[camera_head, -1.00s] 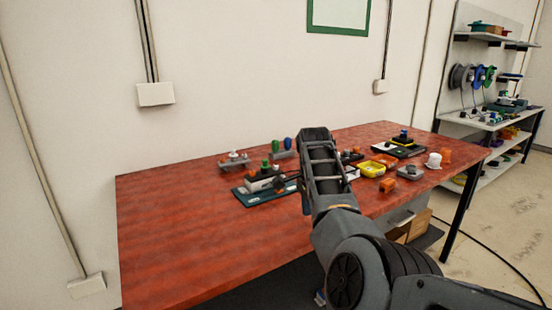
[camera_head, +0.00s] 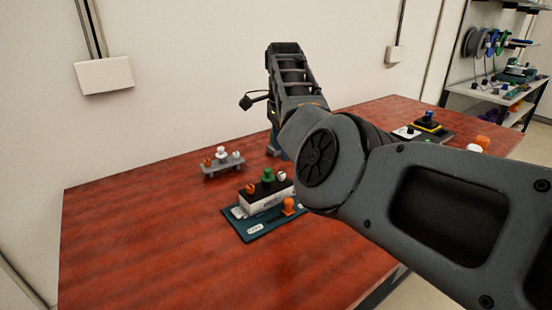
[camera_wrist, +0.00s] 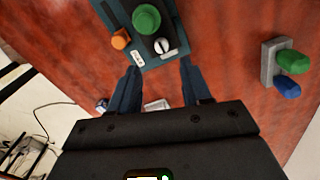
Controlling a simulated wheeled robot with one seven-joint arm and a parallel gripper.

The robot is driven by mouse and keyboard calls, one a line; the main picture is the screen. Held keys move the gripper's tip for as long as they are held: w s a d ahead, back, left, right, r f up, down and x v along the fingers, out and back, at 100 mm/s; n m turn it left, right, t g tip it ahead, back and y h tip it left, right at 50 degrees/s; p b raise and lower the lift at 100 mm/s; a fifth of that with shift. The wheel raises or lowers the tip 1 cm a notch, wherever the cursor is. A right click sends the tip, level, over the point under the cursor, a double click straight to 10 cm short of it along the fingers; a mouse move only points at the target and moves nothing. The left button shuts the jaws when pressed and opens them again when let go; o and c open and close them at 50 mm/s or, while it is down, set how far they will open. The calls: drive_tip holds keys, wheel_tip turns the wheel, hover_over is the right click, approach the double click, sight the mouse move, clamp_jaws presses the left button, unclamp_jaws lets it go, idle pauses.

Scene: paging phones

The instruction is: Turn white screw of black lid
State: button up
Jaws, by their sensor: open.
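A box with a black lid (camera_head: 262,190) stands on a teal plate (camera_head: 256,229). An orange screw (camera_head: 250,188), a green screw (camera_head: 267,175) and a white slotted screw (camera_head: 281,174) stand on the lid. In the wrist view the white screw (camera_wrist: 161,45) lies just beyond the fingertips, near the middle, below the green screw (camera_wrist: 146,18). My gripper (camera_wrist: 159,67) is open and empty, its two fingers apart. It appears above the table, short of the white screw in the picture. My arm hides most of the gripper in the head view.
An orange piece (camera_head: 289,206) sits on the plate before the box. A grey rack with several screws (camera_head: 222,165) stands behind left. A grey holder with green and blue pieces (camera_wrist: 270,62) is at the wrist view's right. The table's left is clear.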

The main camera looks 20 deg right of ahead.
sight(282, 174)
drive_tip(key=shift+w+f, duration=0.1)
drive_tip(key=shift+w, duration=0.05)
wheel_tip(282, 174, down, 8)
drive_tip(key=shift+r, duration=0.2)
clamp_jaws()
idle(0.5)
